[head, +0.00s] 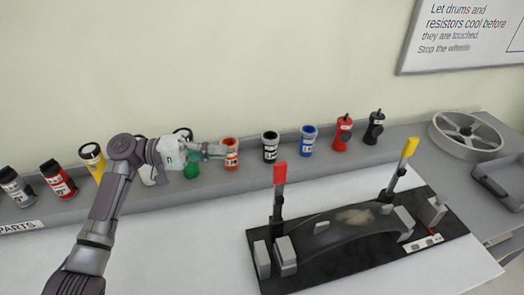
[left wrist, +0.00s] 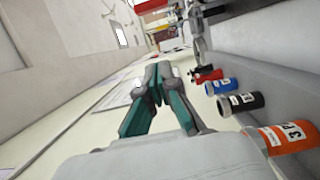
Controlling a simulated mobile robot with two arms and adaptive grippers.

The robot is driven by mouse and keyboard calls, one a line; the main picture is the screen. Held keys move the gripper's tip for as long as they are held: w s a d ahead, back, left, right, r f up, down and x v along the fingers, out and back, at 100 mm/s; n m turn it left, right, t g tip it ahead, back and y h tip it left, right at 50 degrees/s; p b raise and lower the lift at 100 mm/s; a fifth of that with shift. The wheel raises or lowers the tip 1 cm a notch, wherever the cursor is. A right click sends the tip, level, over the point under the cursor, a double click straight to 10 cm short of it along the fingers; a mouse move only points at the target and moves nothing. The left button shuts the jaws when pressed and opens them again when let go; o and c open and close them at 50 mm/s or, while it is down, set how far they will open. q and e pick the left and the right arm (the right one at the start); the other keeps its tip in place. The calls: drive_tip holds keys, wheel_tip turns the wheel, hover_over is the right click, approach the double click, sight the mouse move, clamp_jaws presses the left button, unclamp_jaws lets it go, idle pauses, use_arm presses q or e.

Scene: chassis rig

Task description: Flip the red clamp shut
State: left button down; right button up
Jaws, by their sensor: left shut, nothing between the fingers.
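The red clamp (head: 280,174) stands at the left end of a black fixture plate (head: 330,275). Its red-tipped lever points up, nearly upright. A yellow-tipped clamp lever (head: 410,147) also points up at the plate's right end. A grey curved part (head: 335,233) lies on the plate between them. My left gripper (head: 216,151) is up and to the left of the red lever, apart from it, by the back ledge. Its fingers are shut and empty; they also show in the left wrist view (left wrist: 157,82). The red clamp is not clear in the left wrist view. My right gripper is out of view.
Several labelled cylinders line the back ledge, including an orange one (head: 231,154), a black one (head: 270,147) and a blue one (head: 308,140). A wheel (head: 466,135) and a dark tray (head: 502,178) are at right. The white surface (head: 185,250) left of the plate is clear.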

use_arm(q)
drive_tip(key=s+d+p, duration=0.3)
drive_tip(key=d+p, duration=0.4)
drive_tip(key=d, duration=0.4)
drive_tip(key=shift+s+d, duration=0.15)
drive_tip(key=shift+s, duration=0.1)
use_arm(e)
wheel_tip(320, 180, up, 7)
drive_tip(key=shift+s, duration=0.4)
